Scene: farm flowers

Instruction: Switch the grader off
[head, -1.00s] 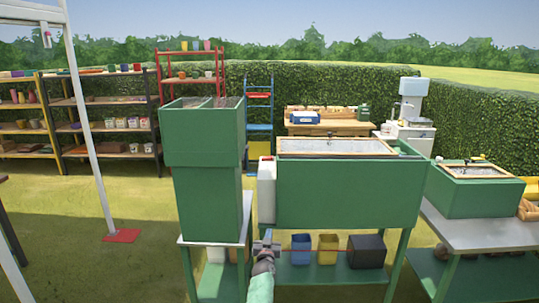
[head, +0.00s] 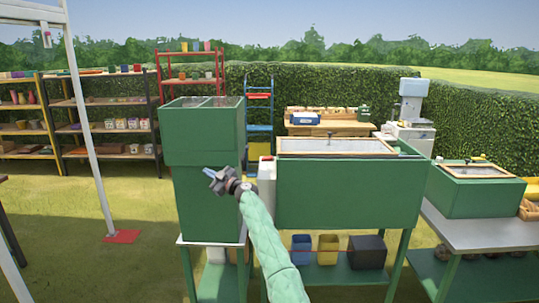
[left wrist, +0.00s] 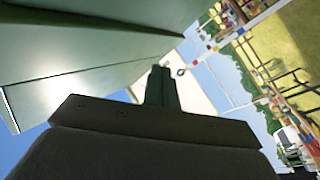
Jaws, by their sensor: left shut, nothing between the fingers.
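A tall green machine (head: 203,130) with an open two-part top stands left of centre, and a wide green trough (head: 345,190) stands to its right. I cannot tell which of them is the grader. A narrow white box (head: 267,180) with a small red patch on top sits between them; no switch shows clearly. My left gripper (head: 212,177) is in front of the tall green machine, shut and empty, pointing up and left. In the left wrist view its shut fingers (left wrist: 161,86) show beside a large green surface (left wrist: 80,45), with a pale panel beyond. My right gripper is out of view.
A smaller green box (head: 470,195) stands on a grey table at the right. Blue, yellow and black bins sit on the shelf under the trough. Shelves (head: 110,110) stand behind at the left. A white post rises at the left, with open grass around it.

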